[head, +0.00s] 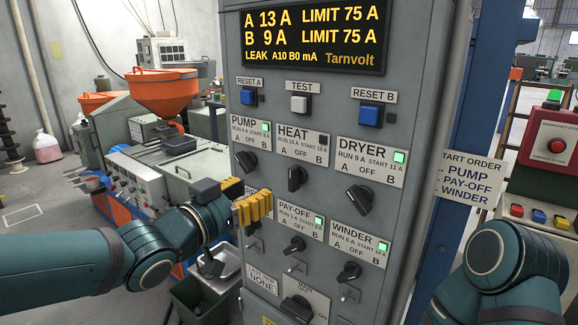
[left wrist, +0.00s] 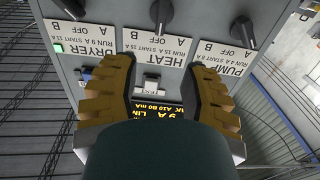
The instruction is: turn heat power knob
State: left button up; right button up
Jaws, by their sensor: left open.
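The heat knob (head: 296,178) is black and sits under the HEAT plate (head: 303,144) on the grey panel. Its grip stands about upright, under OFF, and the small lamp on its plate is dark. My left gripper (head: 252,208) has yellow-brown fingers and is to the lower left of the heat knob, apart from it, covering part of a plate below PUMP. In the left wrist view the picture is upside down; the heat knob (left wrist: 160,14) shows at the top centre, beyond the open, empty fingers (left wrist: 157,80). My right arm is at the lower right; its gripper is out of view.
The pump knob (head: 246,160) and dryer knob (head: 360,199) flank the heat knob, with green lamps lit. Pay-off (head: 294,244) and winder (head: 349,271) knobs are below. The display (head: 314,36) reads A 13 A, B 9 A. An orange hopper machine (head: 165,92) stands left.

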aim_at(290, 171)
pick_arm(q)
jog(key=x, duration=1.3)
jog(key=shift+d, duration=0.1)
jog(key=shift+f, duration=0.1)
grip_shut()
